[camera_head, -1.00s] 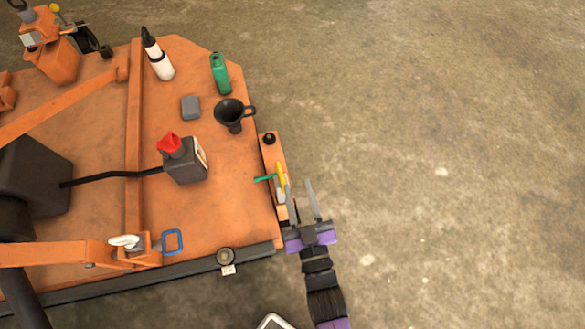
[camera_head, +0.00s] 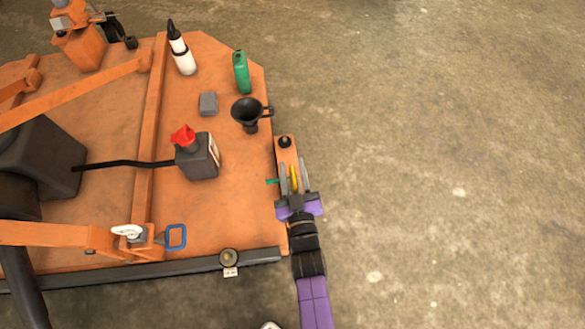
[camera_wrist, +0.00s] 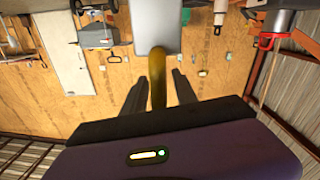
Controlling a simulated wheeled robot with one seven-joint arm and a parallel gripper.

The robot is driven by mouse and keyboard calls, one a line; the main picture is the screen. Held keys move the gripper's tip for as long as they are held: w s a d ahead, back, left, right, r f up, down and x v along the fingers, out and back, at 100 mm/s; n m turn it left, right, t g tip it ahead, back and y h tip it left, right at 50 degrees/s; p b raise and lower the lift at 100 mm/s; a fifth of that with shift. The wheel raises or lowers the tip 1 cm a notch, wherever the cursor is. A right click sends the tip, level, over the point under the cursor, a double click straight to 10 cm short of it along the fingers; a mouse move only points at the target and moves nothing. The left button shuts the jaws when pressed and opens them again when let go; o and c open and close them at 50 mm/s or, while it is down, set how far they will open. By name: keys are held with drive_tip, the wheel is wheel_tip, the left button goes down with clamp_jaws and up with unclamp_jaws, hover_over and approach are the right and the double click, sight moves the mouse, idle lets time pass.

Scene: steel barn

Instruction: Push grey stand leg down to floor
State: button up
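My gripper (camera_head: 293,181) is at the orange bracket (camera_head: 286,150) on the machine's right edge. Its fingers are apart, one on each side of a yellow bar or handle (camera_head: 294,178). In the wrist view the yellow bar (camera_wrist: 157,78) stands between the fingertips (camera_wrist: 160,86), with a gap on both sides. A pale grey block (camera_wrist: 157,27) shows at the bar's far end; I cannot tell whether it is part of the stand leg. No grey leg can be made out for certain in the head view, where gripper and bracket cover that spot.
A green pin (camera_head: 271,181) sticks out left of the fingers, and a black knob (camera_head: 285,142) tops the bracket. The orange deck (camera_head: 225,215) carries a black funnel (camera_head: 247,112), a red-capped can (camera_head: 197,158) and bottles. The concrete floor (camera_head: 450,180) to the right is clear.

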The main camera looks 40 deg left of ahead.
drive_tip(key=shift+w+a, duration=0.15)
drive_tip(key=shift+w, duration=0.05)
drive_tip(key=shift+c, duration=0.2)
clamp_jaws()
idle(1.2)
